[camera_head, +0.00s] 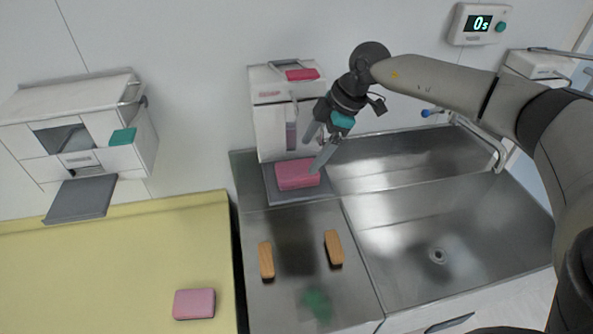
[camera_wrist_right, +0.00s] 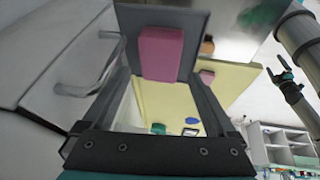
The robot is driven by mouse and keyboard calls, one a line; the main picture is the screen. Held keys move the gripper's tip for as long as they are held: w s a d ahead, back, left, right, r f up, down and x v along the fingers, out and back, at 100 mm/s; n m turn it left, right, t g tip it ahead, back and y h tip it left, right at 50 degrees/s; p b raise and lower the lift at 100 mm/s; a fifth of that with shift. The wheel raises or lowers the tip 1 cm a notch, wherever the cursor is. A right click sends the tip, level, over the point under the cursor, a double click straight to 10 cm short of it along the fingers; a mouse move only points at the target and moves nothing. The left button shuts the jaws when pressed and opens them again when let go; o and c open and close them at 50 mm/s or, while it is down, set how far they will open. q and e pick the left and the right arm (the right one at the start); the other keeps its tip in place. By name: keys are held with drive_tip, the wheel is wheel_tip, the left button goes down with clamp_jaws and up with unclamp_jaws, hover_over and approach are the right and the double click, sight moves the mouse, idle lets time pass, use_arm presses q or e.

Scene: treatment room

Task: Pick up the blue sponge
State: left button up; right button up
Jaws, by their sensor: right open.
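No block in the head view is clearly a blue sponge. A pink sponge-like block (camera_head: 297,174) lies on the grey tray (camera_head: 284,200) of the middle white dispenser. My right gripper (camera_head: 317,150) is open and empty just above this block, fingers pointing down. In the right wrist view the same pink block (camera_wrist_right: 160,53) shows beyond and between the open fingers. A small blue thing (camera_wrist_right: 192,121) lies far off on the yellow surface there; I cannot tell whether it is a sponge. My left gripper (camera_wrist_right: 275,63) shows in the right wrist view, its fingers apart and empty.
Another pink block (camera_head: 194,304) lies on the yellow counter (camera_head: 120,260). Two orange-brown blocks (camera_head: 266,260) (camera_head: 334,247) and a blurred green patch (camera_head: 318,304) are on the metal drainer. The white dispenser (camera_head: 291,110) stands close behind my right gripper. The sink (camera_head: 437,255) is empty.

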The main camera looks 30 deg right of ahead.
sight(299, 169)
drive_tip(key=shift+w+a+f, duration=0.15)
drive_tip(key=shift+a+f, duration=0.1)
drive_tip(key=shift+f, duration=0.35)
drive_tip(key=shift+a+f, duration=0.15)
drive_tip(key=shift+f, duration=0.15)
use_arm(q)
drive_tip(key=shift+w+a+r+p, duration=0.45)
drive_tip(key=shift+w+r+p, duration=0.05)
drive_tip(key=shift+r+p, duration=0.15)
use_arm(e)
drive_tip(key=shift+x, duration=2.25)
drive_tip(key=c, duration=1)
use_arm(q)
drive_tip(key=shift+s+f, duration=0.1)
use_arm(e)
drive_tip(key=shift+r, duration=0.1)
